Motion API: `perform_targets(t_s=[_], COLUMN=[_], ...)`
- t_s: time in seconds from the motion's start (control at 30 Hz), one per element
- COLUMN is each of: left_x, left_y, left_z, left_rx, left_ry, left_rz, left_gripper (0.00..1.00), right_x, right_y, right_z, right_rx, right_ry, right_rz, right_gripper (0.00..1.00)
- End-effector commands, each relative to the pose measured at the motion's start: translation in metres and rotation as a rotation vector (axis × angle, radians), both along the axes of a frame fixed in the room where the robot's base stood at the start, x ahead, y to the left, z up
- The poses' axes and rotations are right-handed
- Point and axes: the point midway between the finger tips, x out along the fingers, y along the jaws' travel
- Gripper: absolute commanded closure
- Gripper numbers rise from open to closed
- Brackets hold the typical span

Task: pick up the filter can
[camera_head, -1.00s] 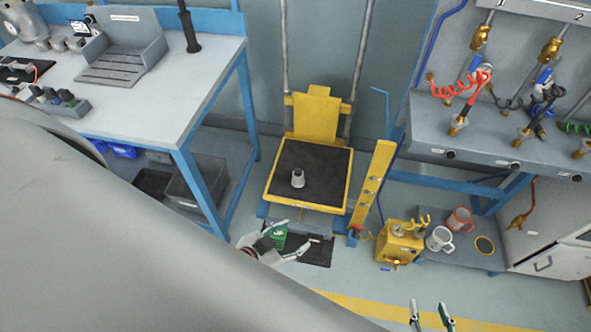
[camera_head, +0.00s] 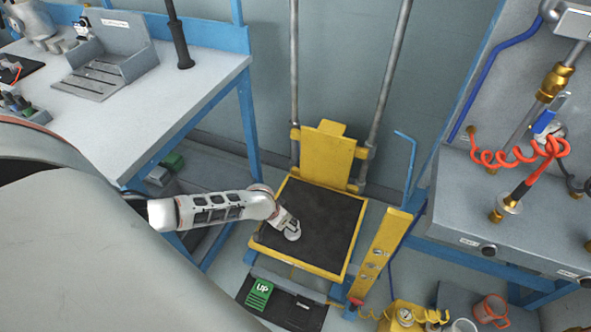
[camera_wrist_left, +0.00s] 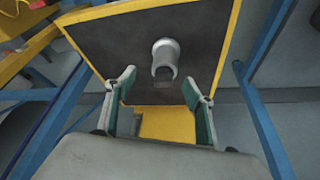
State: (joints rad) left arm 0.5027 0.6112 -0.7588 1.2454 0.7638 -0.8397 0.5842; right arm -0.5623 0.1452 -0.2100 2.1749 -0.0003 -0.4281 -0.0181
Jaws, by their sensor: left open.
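The filter can (camera_wrist_left: 165,58) is a small grey cylinder with a wider rimmed end, standing on the black mat of the yellow lift platform (camera_head: 262,244). In the left wrist view it lies between and just beyond the fingertips of my left gripper (camera_wrist_left: 159,77). The two green-padded fingers are open and apart from the can on both sides. In the head view my left arm reaches in over the platform, and its wrist and gripper (camera_head: 284,221) partly hide the can (camera_head: 293,235). My right gripper is out of view.
A green UP pedal (camera_head: 260,293) sits in front of the platform. A yellow post (camera_head: 378,257) stands to its right. A blue-legged workbench (camera_head: 190,85) is at left, and a gas panel with a red coiled hose (camera_head: 510,155) is at right.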

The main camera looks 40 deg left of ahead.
Motion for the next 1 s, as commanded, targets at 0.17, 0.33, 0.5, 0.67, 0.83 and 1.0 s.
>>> perform_targets(t_s=[0.17, 0.33, 0.5, 0.67, 0.83, 1.0], left_x=[0.000, 0.005, 0.012, 0.020, 0.029, 0.033], left_y=[0.006, 0.005, 0.004, 0.003, 0.003, 0.002], left_z=[-0.012, -0.031, -0.047, -0.071, -0.078, -0.075], left_rx=[0.007, 0.007, 0.007, 0.007, 0.007, 0.007], left_ry=[0.021, 0.024, 0.025, 0.029, 0.021, 0.015], left_rz=[0.011, 0.012, 0.011, 0.010, 0.010, 0.011], left_gripper=[0.47, 0.47, 0.47, 0.47, 0.47, 0.47], right_x=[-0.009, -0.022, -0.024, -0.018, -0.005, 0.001], right_y=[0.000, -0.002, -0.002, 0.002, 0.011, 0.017], right_z=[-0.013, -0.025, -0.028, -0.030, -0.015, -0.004], right_rx=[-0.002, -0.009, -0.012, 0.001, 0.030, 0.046], right_ry=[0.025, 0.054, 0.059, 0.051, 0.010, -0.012], right_rz=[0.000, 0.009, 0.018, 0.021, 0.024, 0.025], right_gripper=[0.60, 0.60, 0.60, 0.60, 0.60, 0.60])
